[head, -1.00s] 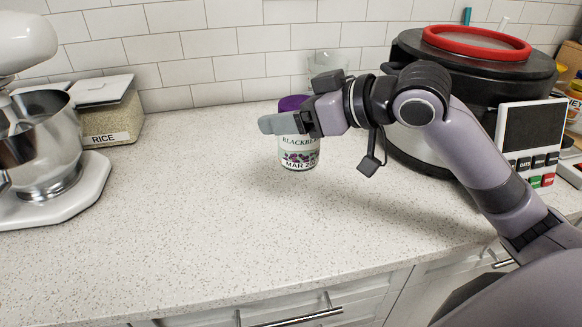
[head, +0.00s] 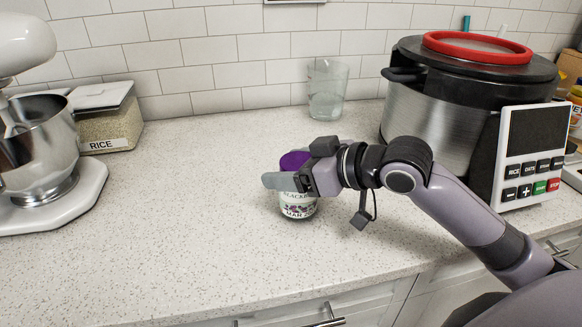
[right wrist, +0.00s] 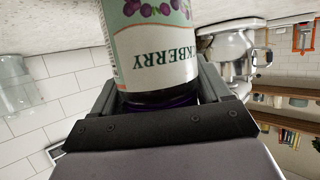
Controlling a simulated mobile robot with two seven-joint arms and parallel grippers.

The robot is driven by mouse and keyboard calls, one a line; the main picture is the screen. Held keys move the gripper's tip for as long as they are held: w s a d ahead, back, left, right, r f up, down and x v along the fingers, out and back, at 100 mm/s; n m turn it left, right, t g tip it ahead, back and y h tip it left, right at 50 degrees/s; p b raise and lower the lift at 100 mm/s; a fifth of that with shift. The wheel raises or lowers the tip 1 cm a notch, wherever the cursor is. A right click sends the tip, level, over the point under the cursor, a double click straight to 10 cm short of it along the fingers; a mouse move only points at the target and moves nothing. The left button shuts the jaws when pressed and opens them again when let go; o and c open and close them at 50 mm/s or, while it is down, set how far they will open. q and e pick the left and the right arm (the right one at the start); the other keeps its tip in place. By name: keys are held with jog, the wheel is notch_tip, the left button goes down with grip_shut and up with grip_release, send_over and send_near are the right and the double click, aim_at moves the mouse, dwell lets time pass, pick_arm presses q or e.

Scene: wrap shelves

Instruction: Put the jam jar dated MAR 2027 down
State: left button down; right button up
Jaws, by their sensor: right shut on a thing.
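The jam jar (head: 299,211) has a purple lid and a pale label with dark berries. My right gripper (head: 284,182) is shut around the jar's upper part, just below the lid. The jar is upright over the middle of the counter (head: 190,230), and I cannot tell whether its base touches. In the right wrist view the jar (right wrist: 155,45) appears upside down between the fingers. My left gripper is not in view.
A large cooker (head: 430,110) with a red-ringed lid and a button panel (head: 530,150) is at right. A RICE container (head: 110,120) and a stand mixer (head: 40,150) are at left. The counter left of the jar is clear.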

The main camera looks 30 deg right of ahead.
jog(key=o, duration=1.5)
jog(key=shift+f, duration=0.1)
jog(key=shift+c, duration=0.2)
jog(key=p+v, duration=0.1)
jog(key=v, duration=1.1)
